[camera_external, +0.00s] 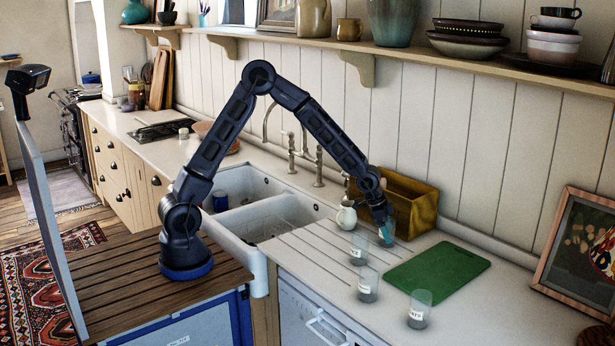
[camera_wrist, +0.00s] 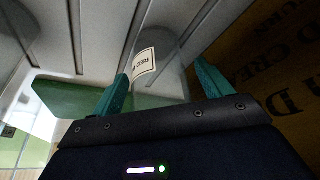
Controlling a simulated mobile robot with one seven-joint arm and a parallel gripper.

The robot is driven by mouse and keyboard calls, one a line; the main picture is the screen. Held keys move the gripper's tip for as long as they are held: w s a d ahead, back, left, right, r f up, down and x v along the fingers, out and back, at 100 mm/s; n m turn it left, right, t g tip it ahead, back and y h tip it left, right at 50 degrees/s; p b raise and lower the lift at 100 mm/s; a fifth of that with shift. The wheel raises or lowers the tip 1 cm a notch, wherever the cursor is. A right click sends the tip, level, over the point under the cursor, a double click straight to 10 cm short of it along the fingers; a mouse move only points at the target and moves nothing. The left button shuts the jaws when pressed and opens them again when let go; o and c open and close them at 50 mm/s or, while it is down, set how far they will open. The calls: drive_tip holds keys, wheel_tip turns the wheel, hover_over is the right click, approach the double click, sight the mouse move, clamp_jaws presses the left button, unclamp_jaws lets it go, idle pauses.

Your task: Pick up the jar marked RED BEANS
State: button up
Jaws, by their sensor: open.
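The jar marked RED BEANS shows in the wrist view as a clear glass (camera_wrist: 165,55) with a white label (camera_wrist: 144,67); only "RED" and part of a further letter are readable. My gripper (camera_wrist: 161,76) is open, with its two teal fingers on either side of the jar's near part. I cannot tell whether they touch it. In the external view my gripper (camera_external: 386,232) is low over the counter beside the wooden crate, and a glass jar there is mostly hidden by it.
Three other labelled jars (camera_external: 358,249) (camera_external: 368,285) (camera_external: 419,309) stand on the counter nearby. A green board (camera_external: 438,274) lies to the right. The sink (camera_external: 265,217) is left.

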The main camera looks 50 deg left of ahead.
drive_tip(key=c, duration=1.1)
